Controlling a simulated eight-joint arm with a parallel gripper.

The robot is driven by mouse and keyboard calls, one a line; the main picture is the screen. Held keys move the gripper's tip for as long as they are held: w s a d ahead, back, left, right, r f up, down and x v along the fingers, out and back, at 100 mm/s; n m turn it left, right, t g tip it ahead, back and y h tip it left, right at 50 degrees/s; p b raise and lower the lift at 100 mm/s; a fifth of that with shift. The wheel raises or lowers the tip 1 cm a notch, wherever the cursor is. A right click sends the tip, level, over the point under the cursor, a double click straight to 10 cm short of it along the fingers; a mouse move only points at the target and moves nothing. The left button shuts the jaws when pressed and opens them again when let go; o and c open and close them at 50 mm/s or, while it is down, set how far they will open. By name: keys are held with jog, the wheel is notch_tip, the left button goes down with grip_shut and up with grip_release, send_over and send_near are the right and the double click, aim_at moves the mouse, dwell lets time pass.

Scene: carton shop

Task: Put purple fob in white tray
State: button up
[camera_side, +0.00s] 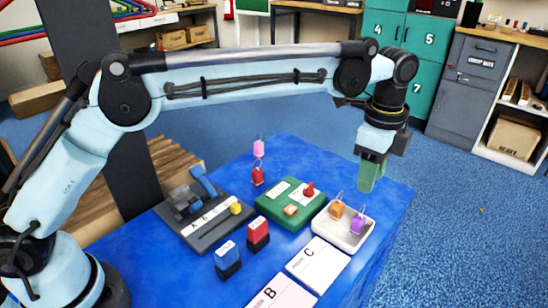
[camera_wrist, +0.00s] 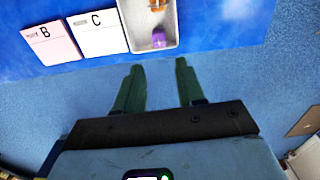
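The purple fob (camera_side: 358,224) lies in the white tray (camera_side: 344,241) at the table's right side, beside an orange fob (camera_side: 337,210). In the wrist view, the purple fob (camera_wrist: 159,40) shows near the end of the white tray (camera_wrist: 139,26) closest to my fingers, with the orange fob (camera_wrist: 157,5) cut by the top edge. My gripper (camera_side: 369,188) hangs above and beyond the tray near the table edge, apart from the fobs. In the wrist view, my gripper (camera_wrist: 158,76) has its green fingers spread with nothing between them.
A green board (camera_side: 290,204) with a red piece and an orange piece lies left of the tray. White card C (camera_side: 318,264) and pink card B (camera_side: 282,292) lie in front. A grey holder (camera_side: 205,222), red and blue blocks, and pink and red fobs are farther left.

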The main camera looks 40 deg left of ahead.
jog(key=s+a+r+n+t, duration=0.2)
jog(key=s+a+r+n, duration=0.15)
jog(key=a, duration=0.35)
jog(key=s+a+r+n+t, duration=0.1)
jog(key=s+a+r+n, duration=0.2)
jog(key=a+n, duration=0.35)
jog(key=s+a+f+n+t, duration=0.2)
jog(key=s+a+f+n, duration=0.1)
jog(key=s+a, duration=0.3)
jog(key=s+a+f+n+t, duration=0.2)
jog(key=s+a+f+n, duration=0.1)
jog(key=s+a, duration=0.3)
jog(key=shift+s+f+n, duration=0.15)
jog(key=shift+f+n, duration=0.2)
jog(key=shift+n, duration=0.45)
